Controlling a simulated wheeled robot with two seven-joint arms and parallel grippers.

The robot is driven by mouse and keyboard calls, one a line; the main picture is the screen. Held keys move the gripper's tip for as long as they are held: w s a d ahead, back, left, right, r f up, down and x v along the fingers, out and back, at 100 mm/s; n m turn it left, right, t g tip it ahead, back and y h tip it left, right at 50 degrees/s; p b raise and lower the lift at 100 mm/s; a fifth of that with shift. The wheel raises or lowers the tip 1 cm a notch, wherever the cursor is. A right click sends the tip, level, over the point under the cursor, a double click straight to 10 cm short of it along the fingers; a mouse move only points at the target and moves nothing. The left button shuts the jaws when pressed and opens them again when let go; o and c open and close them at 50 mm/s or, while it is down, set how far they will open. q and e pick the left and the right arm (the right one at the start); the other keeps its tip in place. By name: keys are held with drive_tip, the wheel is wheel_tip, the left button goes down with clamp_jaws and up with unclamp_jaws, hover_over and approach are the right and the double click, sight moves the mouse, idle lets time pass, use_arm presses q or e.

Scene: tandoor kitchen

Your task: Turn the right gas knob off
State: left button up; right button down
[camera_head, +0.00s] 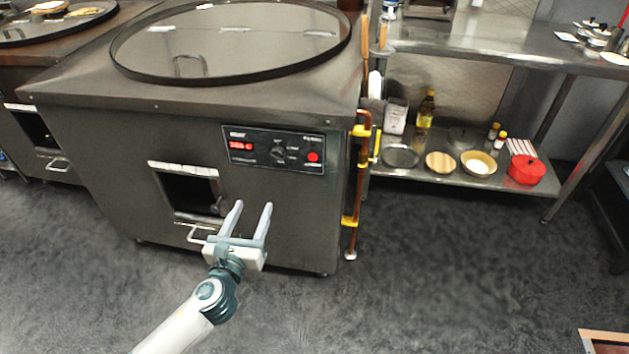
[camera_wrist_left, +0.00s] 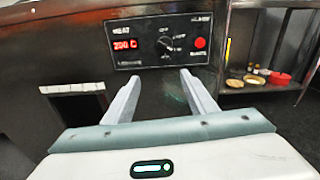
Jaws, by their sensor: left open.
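A control panel (camera_head: 250,159) is on the front of the steel tandoor, with a red lit display, a dark round knob (camera_head: 278,153) in its middle and a red button (camera_head: 313,157) at its right. The panel knob also shows in the left wrist view (camera_wrist_left: 167,44), above and beyond the fingertips. My left gripper (camera_head: 254,206) is open and empty, below the panel and apart from it, in front of the oven. A copper gas pipe (camera_head: 359,185) with yellow fittings runs down the oven's right side. My right gripper is not in view.
An open square hatch (camera_head: 188,190) with a wire handle is left of my left gripper. A round lid (camera_head: 232,40) covers the oven top. A steel shelf (camera_head: 400,169) with bottles, bowls and a red pot (camera_head: 526,170) stands at right. The floor in front is clear.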

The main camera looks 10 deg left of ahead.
use_arm(q)
drive_tip(key=shift+d+r+m+t, duration=0.3)
drive_tip(key=shift+d+r+m, duration=0.3)
drive_tip(key=shift+r, duration=0.4)
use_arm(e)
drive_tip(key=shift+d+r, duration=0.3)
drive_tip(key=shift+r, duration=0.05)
use_arm(q)
drive_tip(key=shift+w, duration=0.1)
approach(276, 160)
drive_tip(key=w, duration=0.8)
drive_tip(key=shift+w, duration=0.65)
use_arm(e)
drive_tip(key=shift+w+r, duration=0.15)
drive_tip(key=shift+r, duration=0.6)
